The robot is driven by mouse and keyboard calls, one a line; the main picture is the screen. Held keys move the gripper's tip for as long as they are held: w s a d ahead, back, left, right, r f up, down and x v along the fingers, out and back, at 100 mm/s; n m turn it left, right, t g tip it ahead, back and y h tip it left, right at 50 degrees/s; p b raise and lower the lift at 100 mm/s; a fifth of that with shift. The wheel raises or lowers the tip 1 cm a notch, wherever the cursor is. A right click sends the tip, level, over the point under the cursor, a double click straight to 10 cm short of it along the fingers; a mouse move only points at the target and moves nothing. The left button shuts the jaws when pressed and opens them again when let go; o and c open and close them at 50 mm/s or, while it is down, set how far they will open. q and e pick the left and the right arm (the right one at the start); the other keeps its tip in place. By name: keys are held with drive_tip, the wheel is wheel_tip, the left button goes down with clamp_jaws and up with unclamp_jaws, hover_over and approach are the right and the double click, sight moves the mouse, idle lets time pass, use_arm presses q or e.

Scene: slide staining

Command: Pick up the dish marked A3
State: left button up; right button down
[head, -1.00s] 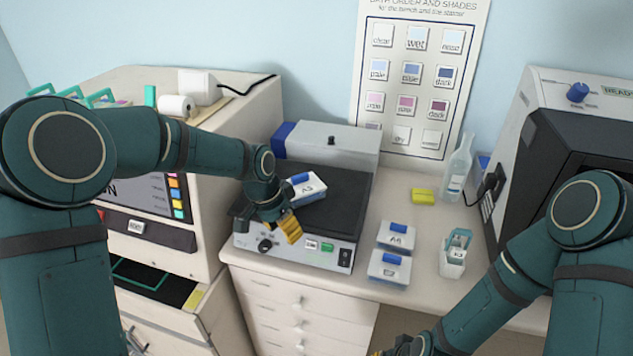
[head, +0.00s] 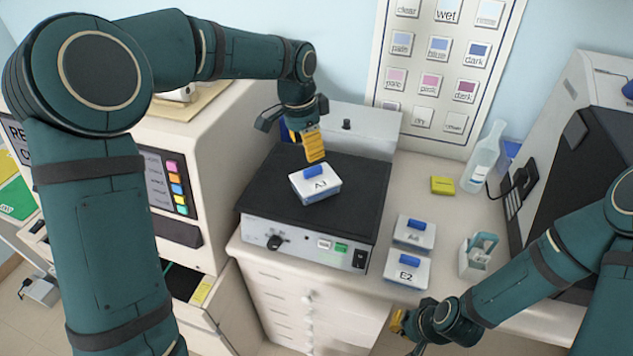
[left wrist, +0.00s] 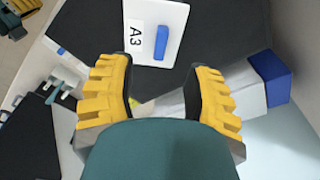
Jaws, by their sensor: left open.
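The dish marked A3 (head: 314,187) is a white box with a blue handle on its lid. It lies flat on the black top of the hotplate-like unit (head: 275,200). My left gripper (head: 312,146) is above and just behind it, apart from it. In the left wrist view the yellow-padded fingers (left wrist: 160,95) are spread and empty, and the A3 dish (left wrist: 155,32) shows beyond them at the top. My right gripper (head: 402,325) is at the bottom, below the bench front; its jaw gap is too small to read.
The dish marked E2 (head: 406,272) and another dish (head: 414,233) stand right of the unit on the bench. A slide holder (head: 478,257), yellow block (head: 443,185) and clear bottle (head: 484,160) are further right. An open drawer (head: 215,295) juts out below left.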

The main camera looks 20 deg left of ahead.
sight(313, 169)
use_arm(q)
drive_tip(key=shift+w+d+f, duration=0.15)
drive_tip(key=shift+w+f, duration=0.05)
drive_tip(key=shift+f, duration=1.15)
drive_tip(key=shift+w+d+f, duration=0.15)
drive_tip(key=shift+d+f, duration=0.05)
drive_tip(key=shift+f, duration=1.15)
drive_tip(key=shift+w+d+f, duration=0.15)
drive_tip(key=shift+w+f, duration=0.05)
drive_tip(key=shift+f, duration=1.15)
drive_tip(key=shift+o, duration=0.2)
clamp_jaws()
